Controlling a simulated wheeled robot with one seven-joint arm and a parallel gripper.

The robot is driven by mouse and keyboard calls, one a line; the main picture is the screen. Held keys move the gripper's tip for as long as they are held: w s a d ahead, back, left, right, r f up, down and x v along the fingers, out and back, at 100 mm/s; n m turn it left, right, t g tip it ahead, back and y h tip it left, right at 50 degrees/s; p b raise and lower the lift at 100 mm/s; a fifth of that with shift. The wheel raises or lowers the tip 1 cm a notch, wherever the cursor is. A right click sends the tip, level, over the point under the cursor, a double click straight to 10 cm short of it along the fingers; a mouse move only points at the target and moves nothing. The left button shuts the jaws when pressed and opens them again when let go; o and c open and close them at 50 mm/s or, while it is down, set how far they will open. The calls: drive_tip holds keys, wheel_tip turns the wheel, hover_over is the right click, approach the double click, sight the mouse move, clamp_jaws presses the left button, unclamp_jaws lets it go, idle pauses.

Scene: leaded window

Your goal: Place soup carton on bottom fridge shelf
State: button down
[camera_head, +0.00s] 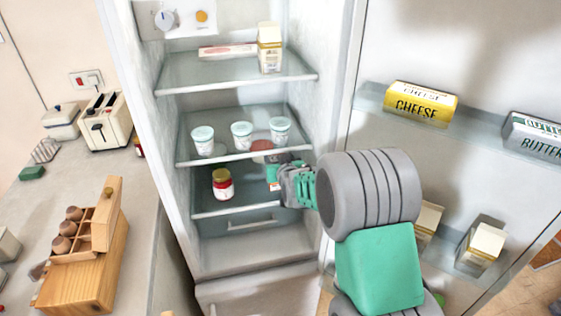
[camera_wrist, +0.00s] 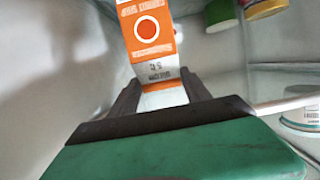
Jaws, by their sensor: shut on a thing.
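The soup carton (camera_wrist: 146,35) is orange and white and stands between my gripper's fingers in the wrist view. My gripper (camera_wrist: 160,92) is shut on it. In the head view my gripper (camera_head: 283,180) reaches into the fridge at the level of the bottom glass shelf (camera_head: 240,201), at its right side. I cannot tell whether the carton touches the shelf.
A red jar with a yellow lid (camera_head: 222,184) stands on the bottom shelf, left of my gripper. Several white tubs (camera_head: 242,136) stand on the middle shelf above. The open door holds cheese (camera_head: 421,102), butter (camera_head: 535,135) and cartons (camera_head: 482,246). A drawer (camera_head: 252,222) is below.

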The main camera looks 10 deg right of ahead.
drive_tip(key=shift+w+d+r, duration=0.15)
drive_tip(key=shift+w+d, duration=0.2)
drive_tip(key=shift+d, duration=0.25)
wheel_tip(320, 180, down, 3)
drive_tip(key=shift+f+p, duration=0.15)
drive_tip(key=shift+p, duration=0.65)
drive_tip(key=shift+f+b, duration=0.3)
drive_tip(key=shift+c, duration=2.4)
unclamp_jaws()
drive_tip(key=shift+s, duration=0.1)
